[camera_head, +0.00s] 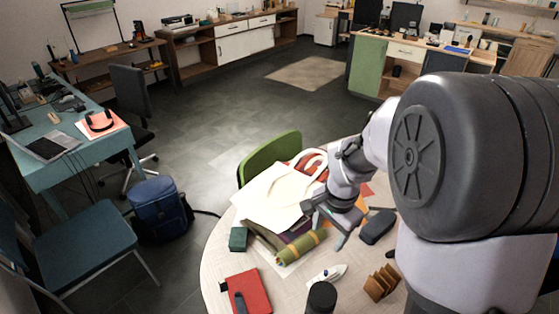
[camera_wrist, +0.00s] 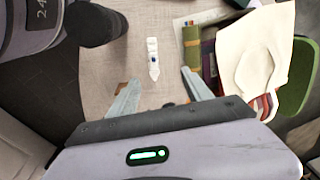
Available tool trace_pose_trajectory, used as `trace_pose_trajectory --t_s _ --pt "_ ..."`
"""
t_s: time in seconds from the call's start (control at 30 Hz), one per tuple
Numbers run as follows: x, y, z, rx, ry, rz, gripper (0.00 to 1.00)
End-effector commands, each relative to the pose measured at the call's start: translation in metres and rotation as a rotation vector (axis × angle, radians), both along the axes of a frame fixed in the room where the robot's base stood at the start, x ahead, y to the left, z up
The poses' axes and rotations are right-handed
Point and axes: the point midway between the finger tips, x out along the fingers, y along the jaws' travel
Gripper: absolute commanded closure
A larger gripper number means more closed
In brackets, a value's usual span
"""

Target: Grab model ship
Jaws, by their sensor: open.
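The model ship (camera_head: 327,275) is small and white with a blue spot. It lies on the pale round table (camera_head: 218,262) near the front, behind a dark round object. In the wrist view the ship (camera_wrist: 153,58) shows whole, between the lines of the two fingers and beyond their tips. My gripper (camera_head: 327,226) is open and empty above the table, farther back than the ship in the head view. In the wrist view its fingers (camera_wrist: 160,79) are spread wide and apart from the ship.
A green and yellow roll (camera_head: 301,246) lies beside papers (camera_head: 272,196). A black case (camera_head: 378,226), a brown slatted rack (camera_head: 382,283), a red book (camera_head: 249,291) and a dark round object (camera_head: 321,298) surround the ship. A green chair (camera_head: 270,153) stands at the table.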

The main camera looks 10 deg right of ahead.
Motion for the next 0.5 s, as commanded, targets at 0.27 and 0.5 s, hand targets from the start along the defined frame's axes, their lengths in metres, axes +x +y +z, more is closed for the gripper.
trace_pose_trajectory --t_s 0.27,0.5 --pt "0.012 -0.035 -0.081 0.006 0.109 -0.171 0.42" --pt "0.011 -0.034 -0.154 0.007 0.111 -0.171 0.42"
